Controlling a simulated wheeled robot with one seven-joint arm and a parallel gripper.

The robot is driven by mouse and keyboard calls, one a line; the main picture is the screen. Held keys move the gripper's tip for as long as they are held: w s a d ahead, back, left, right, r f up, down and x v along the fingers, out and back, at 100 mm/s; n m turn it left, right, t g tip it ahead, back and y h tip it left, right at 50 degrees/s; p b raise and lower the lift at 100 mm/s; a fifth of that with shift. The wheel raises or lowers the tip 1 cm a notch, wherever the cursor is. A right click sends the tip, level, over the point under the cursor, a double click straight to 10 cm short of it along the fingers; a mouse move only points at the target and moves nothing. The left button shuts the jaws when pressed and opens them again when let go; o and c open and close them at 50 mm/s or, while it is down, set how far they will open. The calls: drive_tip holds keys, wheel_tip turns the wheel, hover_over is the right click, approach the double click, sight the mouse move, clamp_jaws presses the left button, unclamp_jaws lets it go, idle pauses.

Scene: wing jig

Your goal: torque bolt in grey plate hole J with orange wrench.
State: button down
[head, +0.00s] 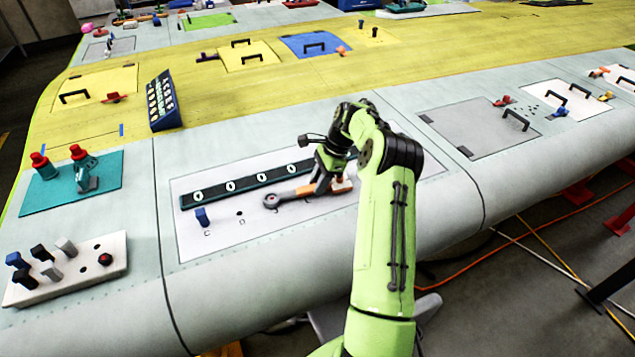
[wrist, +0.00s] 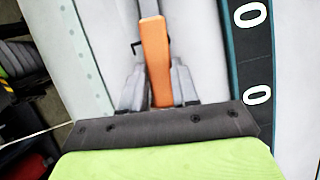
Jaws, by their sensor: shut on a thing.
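The orange wrench (head: 304,191) lies level, just over or on the pale grey plate (head: 275,230) in the head view, its grey ring head (head: 271,201) pointing left. Its orange handle (wrist: 156,50) runs up the middle of the wrist view. My gripper (wrist: 158,85) is shut on that handle, one finger on each side. The ring head seems to sit around a spot on the plate; I cannot tell whether a bolt is inside it. Hole letters are too small to read.
A dark strip with white ovals (head: 246,184) lies behind the wrench. A blue knob (head: 202,216) stands on the plate's left. A white block with several switches (head: 66,268) and a teal plate (head: 110,169) with red-topped parts are farther left. The plate's front is clear.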

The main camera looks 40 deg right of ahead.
sight(316, 203)
drive_tip(key=shift+s+a+f+m+b, duration=0.15)
drive_tip(key=shift+s+m+b, duration=0.25)
drive_tip(key=shift+s+b, duration=0.1)
drive_tip(key=shift+s, duration=0.15)
drive_tip(key=shift+s+a+f+m+t+h+b, duration=0.1)
drive_tip(key=shift+s+a+m+t+h+b, duration=0.3)
drive_tip(key=shift+s+m+b, duration=0.45)
drive_tip(key=shift+s+a+m+b, duration=0.25)
drive_tip(key=shift+a+m+b, duration=0.15)
drive_tip(key=shift+b, duration=0.25)
drive_tip(key=shift+s, duration=0.1)
